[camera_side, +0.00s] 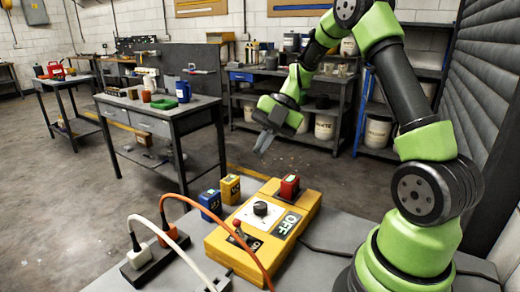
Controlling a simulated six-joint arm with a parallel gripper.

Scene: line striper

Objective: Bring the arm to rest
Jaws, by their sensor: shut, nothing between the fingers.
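My gripper (264,143) is at the end of my green and black arm, in the upper middle of the side view. It is shut and empty, pointing down in free air behind and above the yellow control box. The yellow control box (224,246) lies on the grey table. It carries a black knob on a white plate (261,209), a red switch block (290,187) and an OFF label (286,224). My gripper touches none of these.
A power strip (155,258) with white and orange cables (181,200) lies at the left; the cables arch over the table front. Workbenches (165,118) and shelves stand farther back.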

